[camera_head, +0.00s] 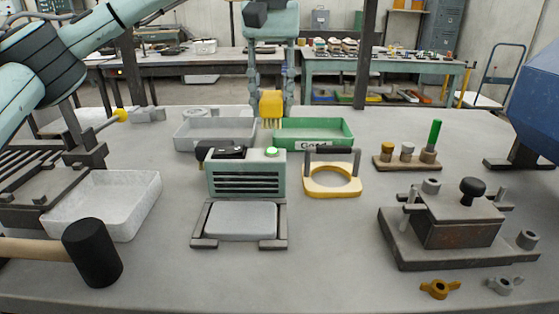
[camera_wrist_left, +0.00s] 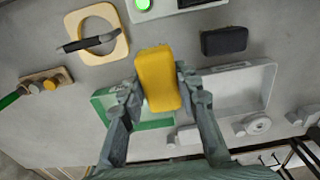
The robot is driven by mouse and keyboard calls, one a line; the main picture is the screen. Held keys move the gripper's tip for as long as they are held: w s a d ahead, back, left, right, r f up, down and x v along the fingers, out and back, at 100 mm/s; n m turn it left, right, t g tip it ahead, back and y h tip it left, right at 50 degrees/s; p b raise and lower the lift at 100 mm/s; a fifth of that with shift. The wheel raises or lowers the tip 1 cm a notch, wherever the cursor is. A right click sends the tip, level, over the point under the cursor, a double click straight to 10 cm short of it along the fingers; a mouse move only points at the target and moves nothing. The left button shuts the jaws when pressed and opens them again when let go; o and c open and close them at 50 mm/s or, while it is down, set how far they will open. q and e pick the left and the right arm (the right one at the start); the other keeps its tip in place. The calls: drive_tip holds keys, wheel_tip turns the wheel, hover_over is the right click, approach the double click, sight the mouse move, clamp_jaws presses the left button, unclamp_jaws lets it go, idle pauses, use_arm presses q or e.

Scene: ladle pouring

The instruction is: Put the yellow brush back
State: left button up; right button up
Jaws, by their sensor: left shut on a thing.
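The yellow brush (camera_head: 271,103) is held in my left gripper (camera_head: 270,94), which hangs over the far side of the table with its arm coming in from the upper left. Pale bristles point down. The brush is at the gap between the grey tray (camera_head: 205,139) and the green tray (camera_head: 340,136); I cannot tell its exact height. In the left wrist view the brush (camera_wrist_left: 158,78) is a rounded yellow block between the two fingers, seen over part of the green tray (camera_wrist_left: 152,124). My right gripper is not in view.
A green slotted box (camera_head: 246,180) stands in front of the trays, with a yellow ring frame (camera_head: 332,182) to its right. A peg stand (camera_head: 407,163), a metal fixture (camera_head: 455,235) and wing nuts lie right. A black-headed mallet (camera_head: 92,252) and white bin (camera_head: 125,215) are left.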

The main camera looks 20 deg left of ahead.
sight(272, 95)
use_arm(q)
wheel_tip(272, 95, down, 5)
drive_tip(key=shift+r, duration=0.2)
drive_tip(key=shift+f, duration=2.05)
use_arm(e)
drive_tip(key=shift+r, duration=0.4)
use_arm(q)
drive_tip(key=shift+f, duration=0.25)
drive_tip(key=o, duration=1.1)
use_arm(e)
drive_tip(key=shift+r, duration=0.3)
use_arm(q)
drive_tip(key=shift+r, duration=0.15)
wheel_tip(272, 95, up, 11)
drive_tip(key=shift+r+p, duration=0.15)
drive_tip(key=shift+p, duration=0.3)
drive_tip(key=shift+r, duration=0.45)
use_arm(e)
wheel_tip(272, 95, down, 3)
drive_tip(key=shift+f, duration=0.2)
